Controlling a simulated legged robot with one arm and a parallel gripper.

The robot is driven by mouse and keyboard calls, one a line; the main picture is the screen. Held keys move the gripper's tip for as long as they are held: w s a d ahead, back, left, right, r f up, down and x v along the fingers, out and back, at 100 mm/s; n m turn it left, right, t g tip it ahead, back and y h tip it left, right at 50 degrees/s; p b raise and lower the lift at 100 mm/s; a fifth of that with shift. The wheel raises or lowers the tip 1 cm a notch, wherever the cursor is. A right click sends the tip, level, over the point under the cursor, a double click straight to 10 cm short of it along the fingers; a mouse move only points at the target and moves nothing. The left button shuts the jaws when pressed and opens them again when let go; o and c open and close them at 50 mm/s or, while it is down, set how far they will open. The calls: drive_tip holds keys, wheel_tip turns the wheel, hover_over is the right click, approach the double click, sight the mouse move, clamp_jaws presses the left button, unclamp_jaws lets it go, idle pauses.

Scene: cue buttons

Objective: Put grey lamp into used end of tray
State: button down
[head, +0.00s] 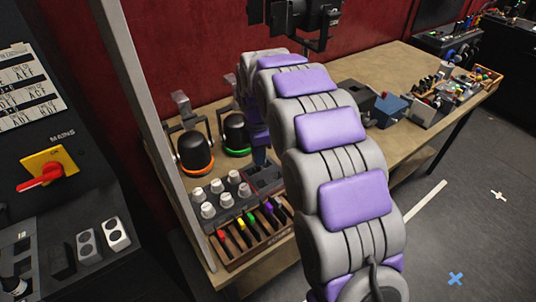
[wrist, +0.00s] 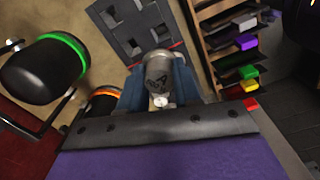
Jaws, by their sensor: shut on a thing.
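The grey lamp (wrist: 158,70) is between the blue fingers of my gripper (wrist: 160,88) in the wrist view, and the gripper is shut on it. In the wrist view, empty slots of the tray (wrist: 122,38) lie just beyond the lamp. I cannot tell the height between them.
A wooden rack (head: 252,238) with coloured pieces stands along the tray's front. Two black lamps on brackets, one orange-ringed (head: 195,152), one green-ringed (head: 236,134), stand behind. A blue box (head: 390,110) is to the right. A pole stands at left; the right tabletop is partly clear.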

sight(260, 171)
drive_tip(key=shift+d+f, duration=0.1)
drive_tip(key=shift+d, duration=0.2)
drive_tip(key=shift+d+f+b, duration=0.3)
drive_tip(key=shift+f+b, duration=0.05)
drive_tip(key=shift+f, duration=0.1)
drive_tip(key=shift+a+f+b, duration=0.1)
drive_tip(key=shift+f+b, duration=0.3)
drive_tip(key=shift+f, duration=0.3)
drive_tip(key=shift+a+f+b, duration=0.2)
drive_tip(key=shift+f+b, duration=0.05)
drive_tip(key=shift+f, duration=0.25)
drive_tip(key=shift+a+f+b, duration=0.2)
drive_tip(key=shift+f, duration=0.35)
drive_tip(key=shift+d, duration=0.15)
drive_tip(key=shift+d, duration=0.2)
drive_tip(key=shift+a, duration=0.25)
drive_tip(key=shift+d+p, duration=0.15)
drive_tip(key=shift+p, duration=0.45)
